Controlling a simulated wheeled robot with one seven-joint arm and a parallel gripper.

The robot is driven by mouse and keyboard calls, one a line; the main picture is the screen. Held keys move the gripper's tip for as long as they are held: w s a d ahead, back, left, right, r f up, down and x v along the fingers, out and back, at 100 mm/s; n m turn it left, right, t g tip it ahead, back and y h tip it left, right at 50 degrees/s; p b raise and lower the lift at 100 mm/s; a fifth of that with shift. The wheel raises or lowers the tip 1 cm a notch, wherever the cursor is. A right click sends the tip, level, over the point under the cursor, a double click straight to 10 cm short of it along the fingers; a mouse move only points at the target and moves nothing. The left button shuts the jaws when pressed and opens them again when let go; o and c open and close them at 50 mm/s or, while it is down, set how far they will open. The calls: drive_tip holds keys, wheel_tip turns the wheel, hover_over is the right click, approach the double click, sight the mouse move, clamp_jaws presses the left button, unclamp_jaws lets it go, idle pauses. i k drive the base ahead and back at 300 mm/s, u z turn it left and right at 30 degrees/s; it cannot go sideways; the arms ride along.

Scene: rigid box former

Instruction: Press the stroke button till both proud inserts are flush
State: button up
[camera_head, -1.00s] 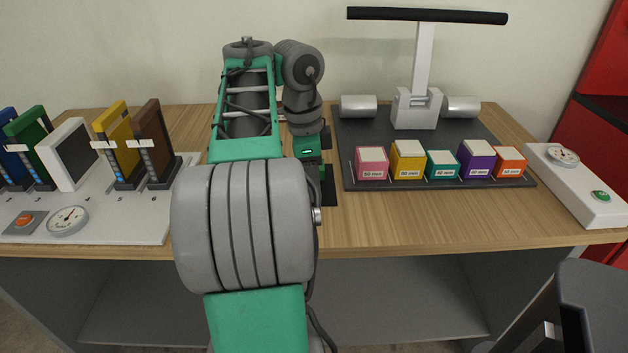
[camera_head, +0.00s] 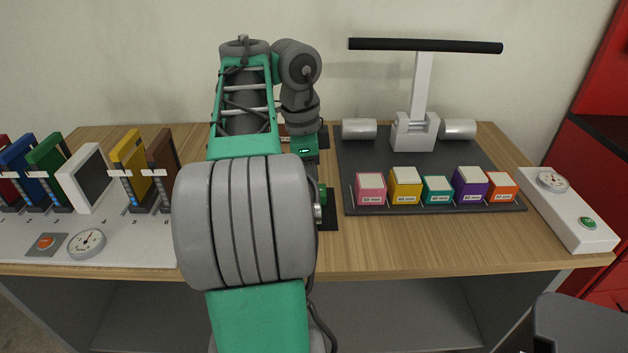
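An orange button (camera_head: 46,242) sits on a grey plate at the front of the left panel, beside a round dial (camera_head: 87,243). A green button (camera_head: 588,223) sits on the white box at the far right, with another dial (camera_head: 552,181). I cannot tell which is the stroke button. Numbered upright coloured plates, such as the yellow plate (camera_head: 129,165) and brown plate (camera_head: 161,160), stand on the left panel with small blue-marked scales. I cannot tell which inserts stand proud. My wrist is over the middle of the table; my gripper is hidden behind my arm.
A dark mat (camera_head: 405,150) holds a T-shaped stand (camera_head: 420,95) with a black bar and a row of coloured, labelled blocks, including a pink block (camera_head: 371,188). A black pad (camera_head: 327,217) shows beside my arm. Bare wood (camera_head: 420,240) runs along the front edge.

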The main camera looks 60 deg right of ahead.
sight(587, 222)
drive_tip(key=z, duration=2.9)
